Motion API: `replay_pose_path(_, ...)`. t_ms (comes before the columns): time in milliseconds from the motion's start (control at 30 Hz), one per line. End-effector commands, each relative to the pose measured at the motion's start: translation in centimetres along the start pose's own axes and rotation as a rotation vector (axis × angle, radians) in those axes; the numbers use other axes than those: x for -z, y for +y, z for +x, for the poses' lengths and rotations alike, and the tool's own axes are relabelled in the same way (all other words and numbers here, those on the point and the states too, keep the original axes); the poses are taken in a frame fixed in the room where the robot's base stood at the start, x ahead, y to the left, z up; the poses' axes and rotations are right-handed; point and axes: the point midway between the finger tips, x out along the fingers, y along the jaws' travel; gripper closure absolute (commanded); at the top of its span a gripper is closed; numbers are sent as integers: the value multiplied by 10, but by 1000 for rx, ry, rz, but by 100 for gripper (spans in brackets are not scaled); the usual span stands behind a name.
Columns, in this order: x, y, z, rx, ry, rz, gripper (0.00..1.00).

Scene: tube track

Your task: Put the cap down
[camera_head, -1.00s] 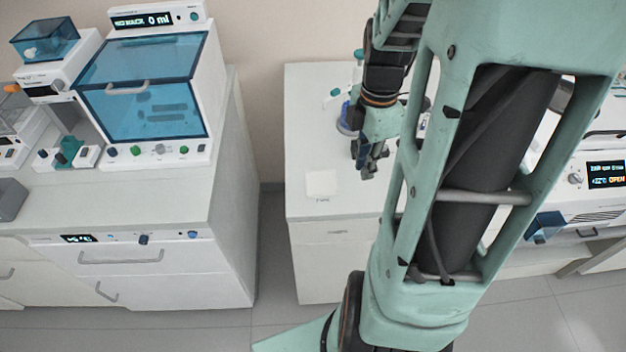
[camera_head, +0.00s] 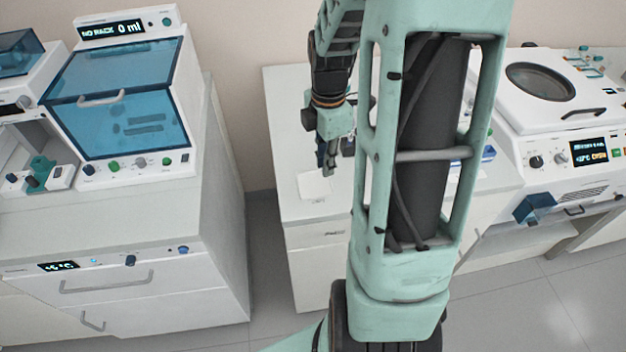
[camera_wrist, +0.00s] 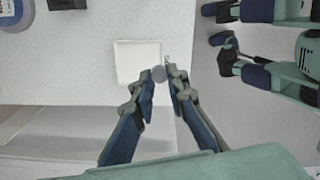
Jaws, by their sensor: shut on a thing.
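My gripper (camera_wrist: 164,74) is shut on a small grey round cap (camera_wrist: 158,73), held at the fingertips in the wrist view. Just beside and partly under it is a white square pad (camera_wrist: 136,60) on the bench top, which also shows in the head view (camera_head: 314,186). In the head view my gripper (camera_head: 328,168) points down near the pad's right back edge. The cap cannot be made out there. How high it is above the surface I cannot tell.
The bench top (camera_head: 285,125) around the pad is largely clear. A blue-rimmed round item (camera_wrist: 14,14) stands at the wrist view's top left. A blue-lidded machine (camera_head: 125,100) stands on the left bench, and a machine with a round lid window (camera_head: 545,95) is at right.

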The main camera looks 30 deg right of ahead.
Motion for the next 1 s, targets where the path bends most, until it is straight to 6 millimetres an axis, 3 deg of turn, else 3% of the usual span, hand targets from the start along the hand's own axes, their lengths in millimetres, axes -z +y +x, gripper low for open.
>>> replay_pose_path(33, 2, 6, 19, 4, 1, -2, 95)
replay_pose_path(200, 6, 26, 40, 2, 0, -1, 95)
replay_pose_path(467, 8, 38, 51, 2, 0, 0, 95)
replay_pose_path(767, 10, 43, 86, 2, 0, 0, 95)
replay_pose_path(1000, 9, 43, 86, 2, 0, 0, 95)
